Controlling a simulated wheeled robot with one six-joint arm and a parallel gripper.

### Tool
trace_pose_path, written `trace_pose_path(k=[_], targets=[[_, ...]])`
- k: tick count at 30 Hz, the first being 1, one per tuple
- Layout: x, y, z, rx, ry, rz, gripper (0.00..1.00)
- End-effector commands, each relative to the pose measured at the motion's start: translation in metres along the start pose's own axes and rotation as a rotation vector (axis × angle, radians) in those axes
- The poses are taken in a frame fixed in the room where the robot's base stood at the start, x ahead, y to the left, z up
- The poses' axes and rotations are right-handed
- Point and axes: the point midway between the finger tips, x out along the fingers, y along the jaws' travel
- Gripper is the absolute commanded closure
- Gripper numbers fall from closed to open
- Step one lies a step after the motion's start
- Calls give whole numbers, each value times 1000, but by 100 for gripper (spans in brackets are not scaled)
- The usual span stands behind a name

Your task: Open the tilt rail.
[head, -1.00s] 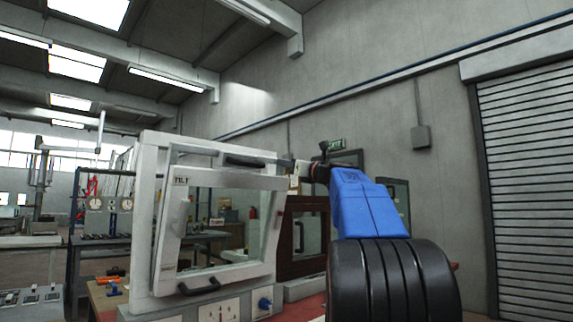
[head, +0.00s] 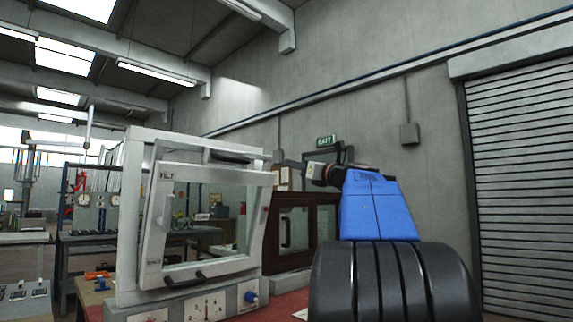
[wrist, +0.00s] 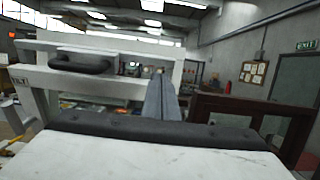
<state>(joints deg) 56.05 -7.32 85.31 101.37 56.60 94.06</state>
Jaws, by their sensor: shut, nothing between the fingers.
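The tilt rail is the white top rail (head: 215,175) of a tilting window sash, marked TILT at its left. It leans out from its white outer frame (head: 131,215), so the sash stands tilted open. A black handle (head: 230,157) sits at the top; it also shows at the left in the wrist view (wrist: 80,62). My gripper (head: 282,161) is shut and empty, right of the handle and apart from it, near the sash's top right corner. In the wrist view its closed fingers (wrist: 158,80) point forward, to the right of the handle.
A second black handle (head: 186,279) is on the lower sash. Below is a grey base with gauges and a blue knob (head: 251,297). A dark brown window frame (head: 300,230) stands close on the right. A bench with tools (head: 95,283) is at left.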

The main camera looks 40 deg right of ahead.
Motion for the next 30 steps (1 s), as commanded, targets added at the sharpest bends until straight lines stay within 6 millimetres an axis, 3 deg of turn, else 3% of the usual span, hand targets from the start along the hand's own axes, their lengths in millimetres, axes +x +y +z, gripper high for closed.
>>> trace_pose_path(k=[11, 15, 17, 23, 30], targets=[[-8, 1, 0, -1, 0, 0, 100], [-5, 15, -12, -38, 31, 16, 100], [-3, 30, -27, -79, 66, 36, 100], [-5, 113, -108, -331, 243, 169, 100], [-43, 214, -210, -699, 423, 416, 100]])
